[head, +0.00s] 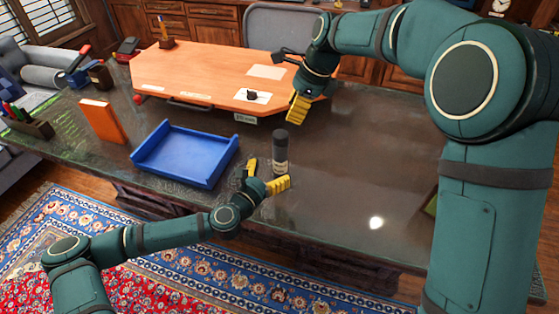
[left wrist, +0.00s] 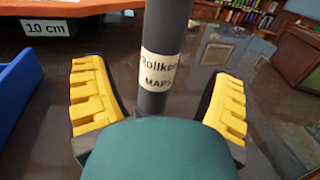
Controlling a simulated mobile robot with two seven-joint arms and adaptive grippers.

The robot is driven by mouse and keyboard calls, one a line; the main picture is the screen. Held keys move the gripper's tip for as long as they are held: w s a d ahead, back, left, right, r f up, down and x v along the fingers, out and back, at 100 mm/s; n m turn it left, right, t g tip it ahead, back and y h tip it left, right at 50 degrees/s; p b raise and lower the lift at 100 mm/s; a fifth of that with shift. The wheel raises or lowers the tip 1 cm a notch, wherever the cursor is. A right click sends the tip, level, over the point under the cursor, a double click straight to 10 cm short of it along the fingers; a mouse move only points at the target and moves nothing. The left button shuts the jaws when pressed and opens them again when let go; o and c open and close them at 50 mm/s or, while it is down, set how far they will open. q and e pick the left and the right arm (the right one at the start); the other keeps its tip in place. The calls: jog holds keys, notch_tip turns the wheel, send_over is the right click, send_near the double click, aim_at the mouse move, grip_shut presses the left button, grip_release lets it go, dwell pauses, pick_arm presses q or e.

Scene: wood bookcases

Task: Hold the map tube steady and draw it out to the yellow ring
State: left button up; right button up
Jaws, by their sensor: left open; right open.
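The map tube (head: 280,153) is a dark grey cylinder standing upright on the dark desk, with a pale label. My right gripper (head: 297,105) is open and empty, above and beyond the tube near the orange board's right end. No yellow ring is visible on the tube.
A blue tray (head: 185,153) lies left of the tube. Behind is an orange board (head: 205,75) with a "10 cm" tag (head: 245,118). An orange book (head: 103,120) stands further left. The desk (head: 370,150) right of the tube is mostly clear.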

pick_arm(q)
jog(key=shift+x, duration=2.45)
jog(key=shift+c, duration=0.3)
jog(key=c, duration=1.3)
jog(key=shift+c, duration=0.2)
pick_arm(e)
jog(key=o, duration=0.5)
jog(key=m+t+y, duration=0.1)
jog(key=t+y, duration=0.3)
jog(key=y, duration=0.9)
send_near(281, 134)
jog(key=x, duration=0.6)
jog(key=f+x, duration=0.1)
jog(key=x, duration=0.3)
